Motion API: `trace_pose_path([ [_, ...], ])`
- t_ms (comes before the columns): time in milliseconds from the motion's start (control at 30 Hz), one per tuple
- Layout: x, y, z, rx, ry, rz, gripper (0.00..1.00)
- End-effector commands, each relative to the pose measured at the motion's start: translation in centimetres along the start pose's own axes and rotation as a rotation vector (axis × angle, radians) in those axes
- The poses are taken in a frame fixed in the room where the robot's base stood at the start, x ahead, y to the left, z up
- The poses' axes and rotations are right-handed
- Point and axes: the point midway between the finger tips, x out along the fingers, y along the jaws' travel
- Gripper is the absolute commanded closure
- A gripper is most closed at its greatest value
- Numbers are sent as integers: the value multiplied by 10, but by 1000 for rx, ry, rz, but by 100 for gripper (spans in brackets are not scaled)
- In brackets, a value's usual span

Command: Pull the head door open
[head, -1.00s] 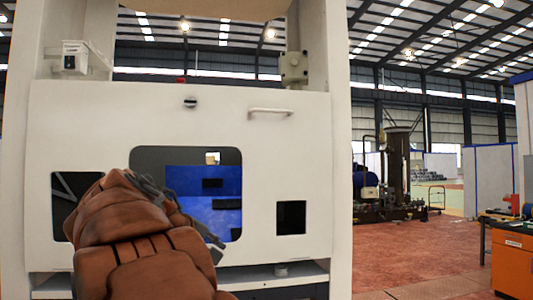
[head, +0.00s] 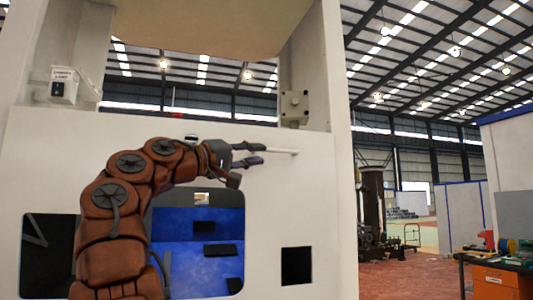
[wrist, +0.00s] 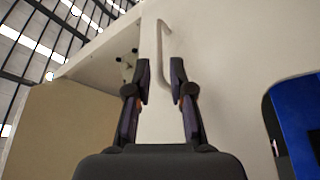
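The head door is the wide white front panel (head: 282,205), flat in its frame and looking shut; it also fills the right of the wrist view (wrist: 225,50). Its white bar handle (head: 284,152) is near the upper right. My gripper (head: 257,154) is at the left end of the handle, fingers pointing right. In the wrist view, the handle (wrist: 160,50) runs up between and beyond the two spread fingertips (wrist: 161,75). Its bent lower end is partly hidden by the right finger. I cannot tell whether a finger touches it.
The panel has a window (head: 215,275) with a blue interior and a small dark square opening (head: 297,266). A grey box (head: 294,107) is on the frame above the handle.

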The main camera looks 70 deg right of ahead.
Motion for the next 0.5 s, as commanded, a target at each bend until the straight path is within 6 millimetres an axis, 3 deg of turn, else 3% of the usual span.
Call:
trace_pose_path([
  [267,16,2,0,2,-2,4,78],
  [500,49,3,-1,2,-3,2,78],
])
